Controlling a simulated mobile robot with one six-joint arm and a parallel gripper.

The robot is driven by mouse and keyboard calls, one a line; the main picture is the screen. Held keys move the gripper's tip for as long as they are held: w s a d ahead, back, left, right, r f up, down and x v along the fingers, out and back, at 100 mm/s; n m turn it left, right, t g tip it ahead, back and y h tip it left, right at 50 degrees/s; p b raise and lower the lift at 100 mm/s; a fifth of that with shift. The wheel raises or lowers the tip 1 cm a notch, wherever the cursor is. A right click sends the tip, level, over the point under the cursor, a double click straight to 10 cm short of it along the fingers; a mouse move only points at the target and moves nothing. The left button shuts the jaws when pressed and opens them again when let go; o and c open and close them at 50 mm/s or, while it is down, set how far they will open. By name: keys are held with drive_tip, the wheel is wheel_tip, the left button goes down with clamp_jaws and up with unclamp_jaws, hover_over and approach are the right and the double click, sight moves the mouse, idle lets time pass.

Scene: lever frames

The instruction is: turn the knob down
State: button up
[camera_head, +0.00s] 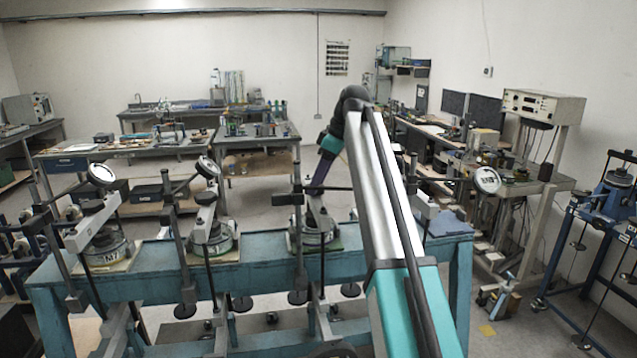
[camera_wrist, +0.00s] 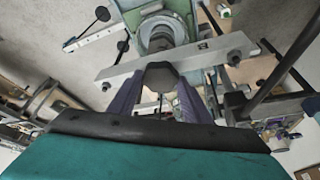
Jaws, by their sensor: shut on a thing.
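My gripper (camera_head: 319,180) reaches down at the far side of the blue bench, over the rightmost of the lever frames. In the wrist view its two purple fingers (camera_wrist: 160,84) stand on either side of a dark, angular knob (camera_wrist: 161,74), and they are shut on it. The knob sits in front of a pale metal bar (camera_wrist: 208,53), with a round grey-green base (camera_wrist: 160,32) beyond it. In the head view I cannot make out the knob; the gripper and the frame's parts crowd there.
The blue bench (camera_head: 150,289) carries more lever frames with dial gauges (camera_head: 101,174), (camera_head: 208,167) to the left. Another dial (camera_head: 487,180) stands right of my arm. Rods and black weights hang along the bench's front. A blue stand (camera_head: 613,196) is at far right.

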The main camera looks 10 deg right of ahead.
drive_tip(key=shift+s+a+m+t+h+b, duration=0.15)
drive_tip(key=shift+m+t+b, duration=0.15)
drive_tip(key=shift+m, duration=0.6)
drive_tip(key=shift+d+m+t+h+b, duration=0.15)
drive_tip(key=shift+m+t, duration=0.25)
drive_tip(key=shift+m, duration=0.5)
drive_tip(key=shift+a, duration=0.1)
drive_tip(key=o, duration=1.1)
drive_tip(key=shift+c, duration=0.2)
drive_tip(key=shift+r, duration=0.1)
drive_tip(key=b+v, duration=0.4)
drive_tip(key=v, duration=0.9)
drive_tip(key=shift+r, duration=0.35)
